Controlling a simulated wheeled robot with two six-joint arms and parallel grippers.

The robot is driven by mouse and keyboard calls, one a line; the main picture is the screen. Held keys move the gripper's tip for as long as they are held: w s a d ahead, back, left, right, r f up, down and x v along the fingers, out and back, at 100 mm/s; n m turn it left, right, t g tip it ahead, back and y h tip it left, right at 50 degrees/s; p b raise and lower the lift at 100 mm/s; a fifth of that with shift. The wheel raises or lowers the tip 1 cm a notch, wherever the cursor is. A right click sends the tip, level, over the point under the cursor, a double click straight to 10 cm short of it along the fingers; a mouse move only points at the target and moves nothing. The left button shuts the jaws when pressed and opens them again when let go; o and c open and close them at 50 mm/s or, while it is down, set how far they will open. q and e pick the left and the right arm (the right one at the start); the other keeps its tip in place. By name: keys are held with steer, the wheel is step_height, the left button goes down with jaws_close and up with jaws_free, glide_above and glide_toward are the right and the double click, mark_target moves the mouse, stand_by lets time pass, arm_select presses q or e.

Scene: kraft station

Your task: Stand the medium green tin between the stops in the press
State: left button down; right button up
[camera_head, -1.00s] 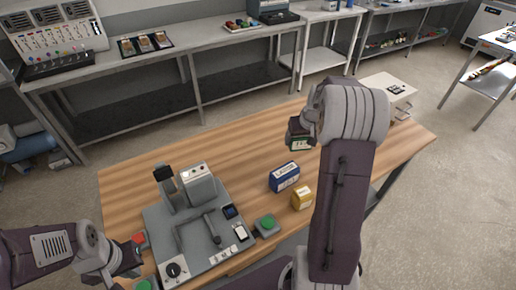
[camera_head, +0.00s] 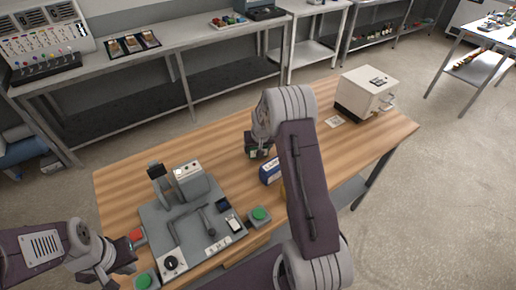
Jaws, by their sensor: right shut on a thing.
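The press (camera_head: 160,212) is a grey base plate with an upright head and bent dark bars, at the left front of the wooden table. My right gripper (camera_head: 257,138) is shut on the green tin (camera_head: 261,153), right of and behind the press. The tin is small in view and largely covered by the gripper and arm; its tilt is unclear. My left gripper (camera_head: 116,257) is at the table's left front, beside the press; its fingers are too small to read. A blue tin (camera_head: 269,172) stands right of the press, partly behind my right arm.
A yellow tin (camera_head: 283,191) is mostly hidden by my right arm. Green buttons flank the press, one at its right (camera_head: 259,215) and one at front left (camera_head: 147,279); a red button (camera_head: 136,236) is at its left. A white box (camera_head: 362,95) stands at the table's far right.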

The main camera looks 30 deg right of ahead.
steer(key=shift+w+f, duration=0.25)
steer(key=shift+f, duration=0.4)
steer(key=shift+s, duration=0.2)
steer(key=o, duration=1.4)
steer(key=shift+c, duration=0.2)
steer(key=shift+o, duration=1.1)
steer(key=shift+w+f, duration=0.1)
